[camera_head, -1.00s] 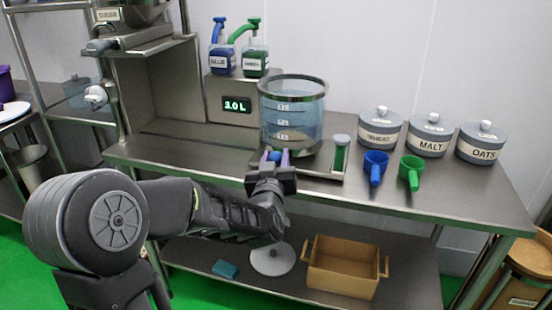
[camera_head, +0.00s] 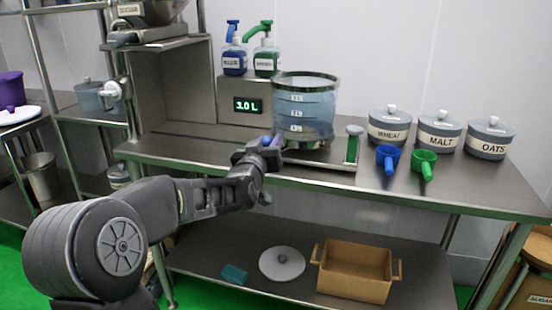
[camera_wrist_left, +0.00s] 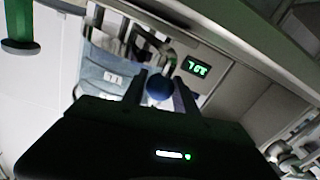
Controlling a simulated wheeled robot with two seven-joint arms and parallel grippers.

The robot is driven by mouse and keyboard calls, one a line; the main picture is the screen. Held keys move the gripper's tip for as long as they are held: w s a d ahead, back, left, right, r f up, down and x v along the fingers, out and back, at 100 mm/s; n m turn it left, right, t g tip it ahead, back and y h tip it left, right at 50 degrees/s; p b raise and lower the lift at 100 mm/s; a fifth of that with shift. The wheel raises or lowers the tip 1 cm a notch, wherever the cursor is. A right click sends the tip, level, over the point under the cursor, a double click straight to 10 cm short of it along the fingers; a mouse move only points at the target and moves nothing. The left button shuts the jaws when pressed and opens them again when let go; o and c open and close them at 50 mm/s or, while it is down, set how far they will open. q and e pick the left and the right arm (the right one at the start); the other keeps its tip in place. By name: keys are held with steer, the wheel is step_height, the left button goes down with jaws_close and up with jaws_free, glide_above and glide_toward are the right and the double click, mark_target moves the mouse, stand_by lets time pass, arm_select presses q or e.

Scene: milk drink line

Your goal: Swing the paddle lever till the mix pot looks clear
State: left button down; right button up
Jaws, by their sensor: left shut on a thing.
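The mix pot (camera_head: 305,105) is a clear bluish vessel with a dark rim and level marks, standing on the steel counter; it also shows in the left wrist view (camera_wrist_left: 103,75). A pale layer shows low in it; I cannot tell how clear the contents are. My left gripper (camera_head: 268,143) is at the counter's front edge, left of and in front of the pot. It is shut on the paddle lever, whose blue knob (camera_wrist_left: 159,88) shows between the fingers in the left wrist view. The lever's shaft is mostly hidden. My right gripper is not in view.
Blue (camera_head: 388,160) and green scoops (camera_head: 424,164) lie before the wheat, malt and oats jars.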

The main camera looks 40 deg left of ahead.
arm_select(q)
steer(key=shift+w+a+b, duration=0.2)
steer(key=shift+a+b, duration=0.6)
steer(key=shift+a, duration=0.35)
steer(key=c, duration=1)
jaws_free()
steer(key=shift+s, duration=0.1)
steer(key=v, duration=0.7)
steer(key=shift+s+d, duration=0.15)
steer(key=shift+s, duration=0.1)
